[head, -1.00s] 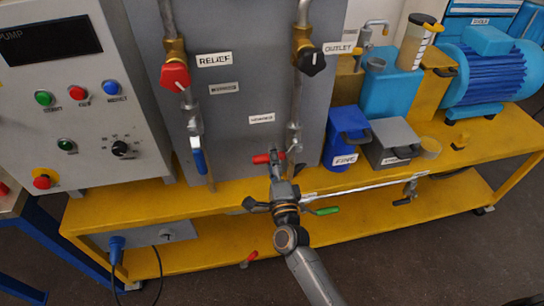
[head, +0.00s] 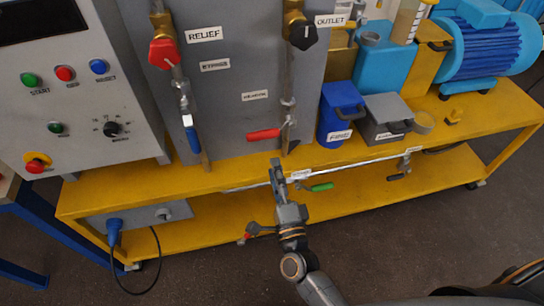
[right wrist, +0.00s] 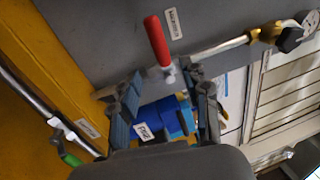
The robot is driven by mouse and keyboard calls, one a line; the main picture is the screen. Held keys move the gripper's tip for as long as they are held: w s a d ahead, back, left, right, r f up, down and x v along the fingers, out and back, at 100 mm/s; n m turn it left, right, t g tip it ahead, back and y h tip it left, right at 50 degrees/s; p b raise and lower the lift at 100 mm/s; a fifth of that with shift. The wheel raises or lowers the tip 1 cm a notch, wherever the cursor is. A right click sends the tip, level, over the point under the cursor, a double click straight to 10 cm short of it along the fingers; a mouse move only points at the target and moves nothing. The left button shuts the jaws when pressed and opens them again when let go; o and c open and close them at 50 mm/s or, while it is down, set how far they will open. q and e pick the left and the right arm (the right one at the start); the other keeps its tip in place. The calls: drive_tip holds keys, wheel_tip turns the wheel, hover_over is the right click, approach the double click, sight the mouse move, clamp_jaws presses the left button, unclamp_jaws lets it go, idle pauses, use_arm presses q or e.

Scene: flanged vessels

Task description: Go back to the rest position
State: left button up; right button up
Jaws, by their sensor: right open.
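My right gripper (head: 278,172) reaches up from the bottom middle of the head view. It is open and sits in front of the yellow bench's edge, below and apart from a red lever handle (head: 264,134). The handle lies sideways on the pipe of the grey panel. In the right wrist view, the two fingers (right wrist: 163,108) stand apart with nothing held between them. The red handle (right wrist: 157,40) shows beyond the fingertips. A blue container (right wrist: 165,115) shows between the fingers in the background. My left gripper is not in view.
The yellow bench (head: 235,179) carries the grey panel (head: 225,110) with red and black knobs, a blue-handled valve (head: 191,135), blue and grey boxes, and a blue motor (head: 490,45). A green lever (head: 322,187) is close right of my gripper. Floor in front is open.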

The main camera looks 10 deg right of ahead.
drive_tip(key=shift+s, duration=0.35)
drive_tip(key=s+d+f+n+g+y, duration=0.1)
drive_tip(key=s+f+n+g, duration=0.25)
drive_tip(key=f, duration=0.75)
drive_tip(key=s+d+f+n+g, duration=0.1)
drive_tip(key=s+f+n+g, duration=0.3)
drive_tip(key=f, duration=0.8)
drive_tip(key=s+f+n+g+y, duration=0.1)
drive_tip(key=s+f+n+g, duration=0.35)
drive_tip(key=f, duration=0.65)
drive_tip(key=s+d+f+n+g+h, duration=0.1)
drive_tip(key=s+d+f, duration=0.3)
drive_tip(key=s, duration=0.5)
drive_tip(key=s+d+f+n+g+h, duration=0.1)
drive_tip(key=s+d+f+n+g, duration=0.2)
drive_tip(key=s+f, duration=0.3)
drive_tip(key=s+d+f+n+g, duration=0.3)
drive_tip(key=s+d+f+n, duration=0.1)
drive_tip(key=s, duration=0.7)
drive_tip(key=shift+s+d+f+h, duration=0.35)
drive_tip(key=shift+f+h, duration=0.05)
drive_tip(key=shift+f, duration=0.35)
